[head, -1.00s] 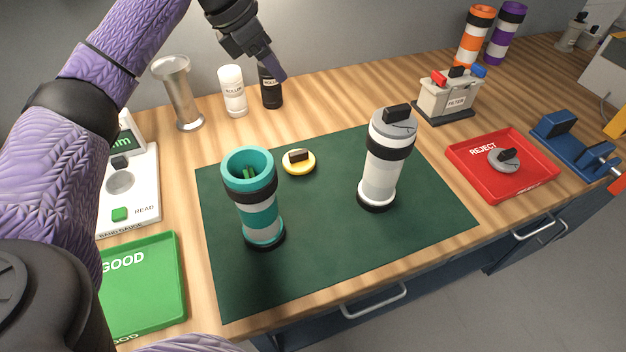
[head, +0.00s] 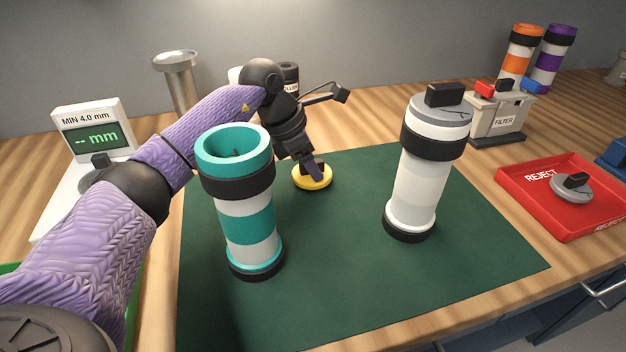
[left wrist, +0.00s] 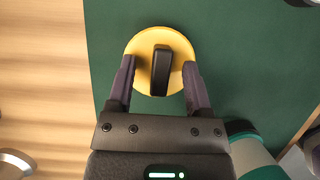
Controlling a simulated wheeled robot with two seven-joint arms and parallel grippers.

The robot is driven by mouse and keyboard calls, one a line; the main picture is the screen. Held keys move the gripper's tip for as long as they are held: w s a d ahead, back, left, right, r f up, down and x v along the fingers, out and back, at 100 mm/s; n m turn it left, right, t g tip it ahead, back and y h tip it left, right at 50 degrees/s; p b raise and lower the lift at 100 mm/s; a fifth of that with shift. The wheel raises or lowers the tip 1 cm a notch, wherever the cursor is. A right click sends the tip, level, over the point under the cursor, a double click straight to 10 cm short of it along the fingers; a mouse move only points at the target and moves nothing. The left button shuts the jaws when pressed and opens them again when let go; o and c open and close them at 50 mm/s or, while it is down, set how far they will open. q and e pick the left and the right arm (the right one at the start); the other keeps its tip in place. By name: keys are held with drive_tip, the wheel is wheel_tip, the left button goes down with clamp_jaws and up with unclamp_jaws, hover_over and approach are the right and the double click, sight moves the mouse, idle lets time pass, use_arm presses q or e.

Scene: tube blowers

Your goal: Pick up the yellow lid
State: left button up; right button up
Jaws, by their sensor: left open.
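The yellow lid (head: 311,178) lies flat on the green mat (head: 330,290), behind and between the two tubes. It has a black block handle on top; in the left wrist view the lid (left wrist: 139,86) shows the handle (left wrist: 161,70) in its middle. My left gripper (head: 315,170) is at the lid. In the left wrist view my left gripper (left wrist: 158,75) is open, with one finger on each side of the handle and gaps between fingers and handle. The handle is partly hidden by the gripper in the head view.
An open teal-and-white tube (head: 246,222) stands front left of the lid. A white tube with a grey lid (head: 418,175) stands to the right. A red reject tray (head: 530,200) is at the right, a gauge (head: 95,135) at the left. Bottles stand behind my gripper.

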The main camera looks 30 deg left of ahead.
use_arm(q)
drive_tip(key=shift+r, duration=0.1)
clamp_jaws()
